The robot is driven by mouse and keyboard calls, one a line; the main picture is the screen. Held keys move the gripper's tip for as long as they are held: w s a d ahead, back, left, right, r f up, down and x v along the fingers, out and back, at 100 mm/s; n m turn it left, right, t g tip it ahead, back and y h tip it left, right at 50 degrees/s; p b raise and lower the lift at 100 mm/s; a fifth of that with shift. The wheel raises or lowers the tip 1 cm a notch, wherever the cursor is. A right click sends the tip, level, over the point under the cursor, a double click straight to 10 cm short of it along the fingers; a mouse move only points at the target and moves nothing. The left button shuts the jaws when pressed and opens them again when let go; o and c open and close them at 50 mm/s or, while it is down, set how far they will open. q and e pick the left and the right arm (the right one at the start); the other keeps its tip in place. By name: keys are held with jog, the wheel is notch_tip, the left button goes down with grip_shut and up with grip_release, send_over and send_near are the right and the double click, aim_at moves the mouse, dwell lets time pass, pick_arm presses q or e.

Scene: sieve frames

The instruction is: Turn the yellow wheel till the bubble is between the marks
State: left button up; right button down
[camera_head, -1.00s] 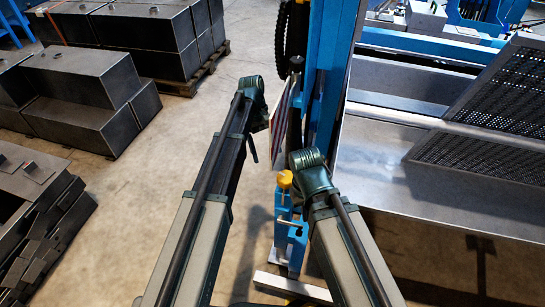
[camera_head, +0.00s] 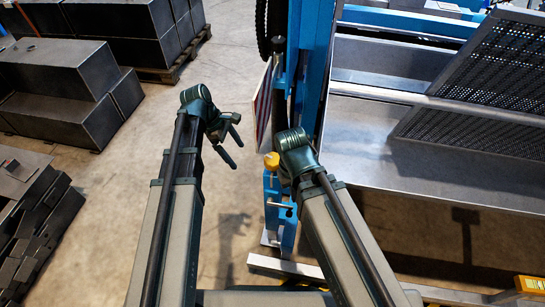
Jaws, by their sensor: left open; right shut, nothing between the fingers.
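A small yellow wheel (camera_head: 272,160) tops a blue stand (camera_head: 279,212) in the middle of the camera_head view. I cannot make out the bubble or its marks. My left gripper (camera_head: 237,156) hangs open and empty to the left of the yellow wheel, with a gap between them. Its two dark fingers point down and to the right. My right arm's wrist (camera_head: 293,142) is close to the right of the yellow wheel. The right gripper's fingers are hidden behind this wrist, so I cannot tell whether they touch the wheel.
A red-and-white panel (camera_head: 263,100) stands behind the wheel, beside a tall blue column (camera_head: 306,70). A grey metal trough (camera_head: 375,150) with perforated plates (camera_head: 470,135) fills the right. Dark metal boxes (camera_head: 65,85) stand at the left. The floor between boxes and stand is clear.

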aim_at(273, 158)
pick_arm(q)
jog(key=d, duration=0.4)
jog(key=s+d, duration=0.1)
jog(key=d, duration=0.3)
jog(key=s+d, duration=0.1)
jog(key=d, duration=0.3)
jog(key=shift+f+b, duration=0.4)
jog(key=shift+d+f, duration=0.15)
jog(key=shift+f, duration=0.05)
jog(key=c, duration=1.3)
jog(key=shift+w+m, duration=0.1)
jog(key=shift+m, duration=0.2)
jog(key=m+g, duration=0.1)
jog(key=m, duration=0.2)
jog(key=shift+y, duration=0.4)
jog(key=shift+m+g+y, duration=0.4)
jog(key=shift+m+g, duration=0.3)
jog(key=shift+m, duration=1.4)
